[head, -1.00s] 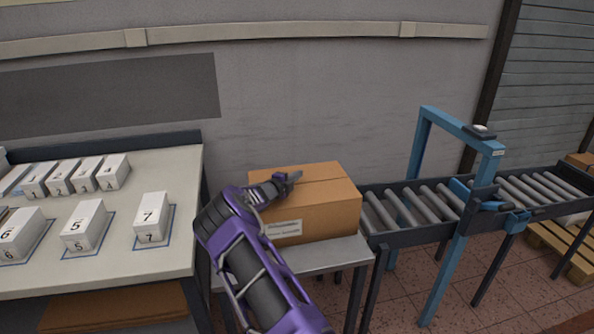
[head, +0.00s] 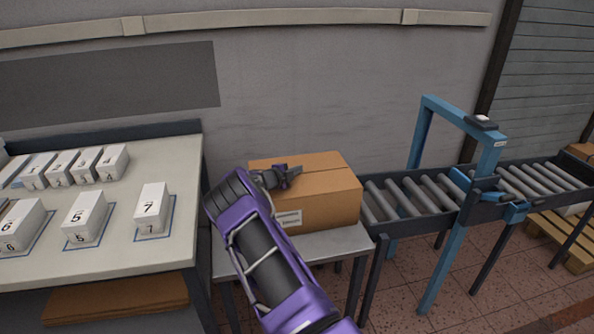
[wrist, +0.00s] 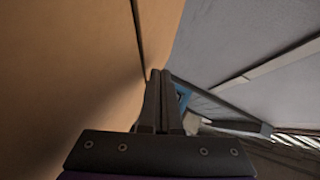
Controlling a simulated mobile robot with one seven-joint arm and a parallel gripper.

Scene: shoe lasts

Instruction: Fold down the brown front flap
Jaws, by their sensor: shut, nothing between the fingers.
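The brown cardboard box (head: 325,205) stands on a small grey table, with a white label on its front face. Its top looks flat and closed, with a dark seam between the front flap (head: 325,180) and the rear part. My gripper (head: 297,170) is shut and empty at the left part of the top, close above or touching the flap; I cannot tell which. In the wrist view, the shut fingers (wrist: 158,75) lie beside brown cardboard (wrist: 75,60) crossed by a dark seam. My arm hides the box's front left corner.
A roller conveyor (head: 410,200) with a blue frame (head: 425,130) adjoins on the right. A pale table (head: 130,225) with several numbered white boxes stands on the left. The grey wall is close behind the box.

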